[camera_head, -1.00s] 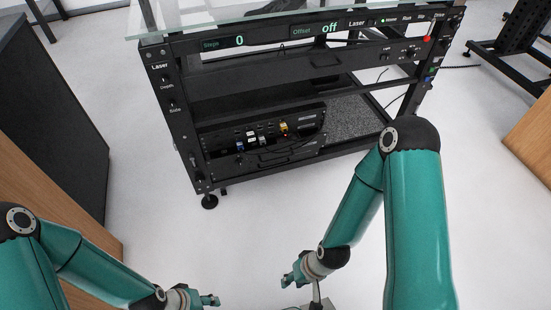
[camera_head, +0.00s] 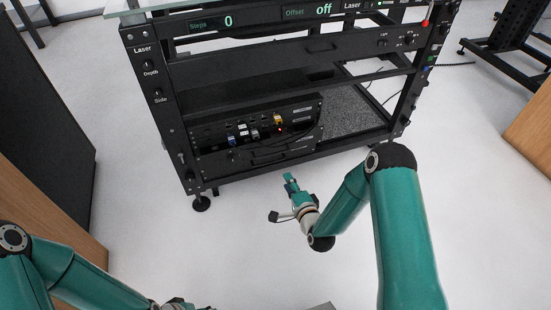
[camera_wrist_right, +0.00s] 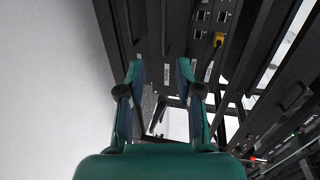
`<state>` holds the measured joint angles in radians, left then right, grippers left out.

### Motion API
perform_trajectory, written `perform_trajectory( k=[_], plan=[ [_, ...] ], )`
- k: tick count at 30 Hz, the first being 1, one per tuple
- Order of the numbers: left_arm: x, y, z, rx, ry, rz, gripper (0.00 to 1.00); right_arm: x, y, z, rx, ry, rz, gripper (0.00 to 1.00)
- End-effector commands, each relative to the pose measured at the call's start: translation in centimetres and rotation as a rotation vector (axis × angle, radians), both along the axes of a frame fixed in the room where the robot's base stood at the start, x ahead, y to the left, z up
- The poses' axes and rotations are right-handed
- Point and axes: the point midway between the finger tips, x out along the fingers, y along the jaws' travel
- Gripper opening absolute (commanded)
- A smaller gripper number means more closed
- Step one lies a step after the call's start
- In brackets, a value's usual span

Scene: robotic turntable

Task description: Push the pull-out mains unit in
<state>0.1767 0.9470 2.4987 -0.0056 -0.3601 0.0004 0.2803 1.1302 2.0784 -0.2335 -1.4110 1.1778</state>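The mains unit (camera_head: 215,139) is a black box with several sockets, coloured plugs and a small red light, low on the left in the black frame. A panel with a handle (camera_head: 268,159) lies along its lower front. How far the unit stands out is hard to tell. My right gripper (camera_head: 290,183) is in front of and below the unit, apart from it, pointing toward the frame. In the right wrist view its two fingers (camera_wrist_right: 160,74) are spread and empty, with the unit's sockets (camera_wrist_right: 203,16) ahead. My left gripper (camera_head: 182,305) is mostly cut off at the bottom edge.
The black frame (camera_head: 180,150) has a lower rail under the unit and a levelling foot (camera_head: 201,204) at its left corner. A grey textured shelf (camera_head: 350,110) lies right of the unit. The white floor in front is mostly clear. A dark cabinet (camera_head: 40,130) stands left.

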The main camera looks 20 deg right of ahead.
Motion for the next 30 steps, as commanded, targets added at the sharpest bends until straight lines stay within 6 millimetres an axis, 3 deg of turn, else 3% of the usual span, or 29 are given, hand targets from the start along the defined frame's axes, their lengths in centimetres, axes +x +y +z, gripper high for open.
perform_trajectory(
  k=[8, 24, 30],
  plan=[
    [0.0, 0.0, -1.3, 0.0, 0.0, 0.0, 0.55, 3.3, -0.1, -0.5, 0.016, -0.026, -0.009, 0.35],
    [0.0, 0.0, -5.6, 0.0, 0.0, 0.0, 0.55, 14.0, 0.3, -2.8, 0.015, -0.023, -0.008, 0.35],
    [0.0, 0.0, -6.4, 0.0, 0.0, 0.0, 0.55, 16.0, 0.4, -3.2, 0.015, -0.02, -0.008, 0.35]
  ],
)
